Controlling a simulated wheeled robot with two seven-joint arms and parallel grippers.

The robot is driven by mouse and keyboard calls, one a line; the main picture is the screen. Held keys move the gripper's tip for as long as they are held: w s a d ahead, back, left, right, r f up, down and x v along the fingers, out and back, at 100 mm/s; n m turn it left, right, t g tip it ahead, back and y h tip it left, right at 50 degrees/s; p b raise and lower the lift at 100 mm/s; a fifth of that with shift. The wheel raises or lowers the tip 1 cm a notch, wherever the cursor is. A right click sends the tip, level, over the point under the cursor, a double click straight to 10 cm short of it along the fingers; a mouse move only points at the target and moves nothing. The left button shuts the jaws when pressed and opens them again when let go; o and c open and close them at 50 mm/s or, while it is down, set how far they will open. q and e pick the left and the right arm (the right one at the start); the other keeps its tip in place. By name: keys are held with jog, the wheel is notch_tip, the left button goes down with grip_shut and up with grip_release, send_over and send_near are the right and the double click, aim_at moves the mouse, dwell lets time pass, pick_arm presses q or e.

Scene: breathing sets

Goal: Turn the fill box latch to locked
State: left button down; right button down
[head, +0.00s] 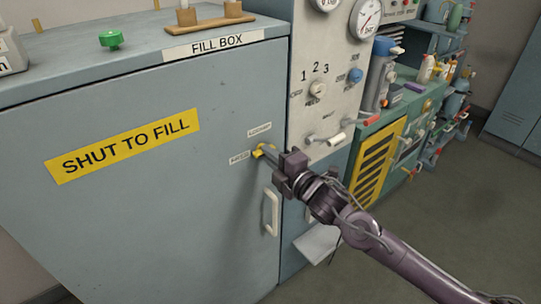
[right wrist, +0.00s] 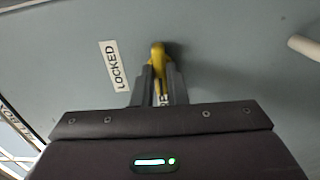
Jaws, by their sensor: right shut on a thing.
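The fill box (head: 150,200) is a large grey-blue cabinet with a yellow "SHUT TO FILL" sign; its door looks closed. Its small yellow latch (head: 259,152) is on the right side of the door. A label (head: 259,130), reading LOCKED in the wrist view (right wrist: 115,65), is above the latch in the head view; another label (head: 239,157) is to its left. My right gripper (head: 272,155) is shut on the latch, which also shows between the fingers in the wrist view (right wrist: 158,60). The fingers partly hide the second label there. My left gripper is not in view.
A white door handle (head: 271,212) is just below the latch. A panel with a numbered dial (head: 318,89) and a red-tipped lever (head: 360,121) stands to the right. A green bench (head: 410,110) with bottles is beyond. The floor at right is clear.

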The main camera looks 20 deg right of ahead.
jog(key=shift+m+p, duration=2.75)
jog(key=shift+m, duration=1.55)
jog(key=c, duration=1.5)
grip_release()
jog(key=shift+o, duration=0.2)
jog(key=b+v, duration=0.1)
jog(key=v, duration=0.6)
jog(key=shift+s, duration=0.4)
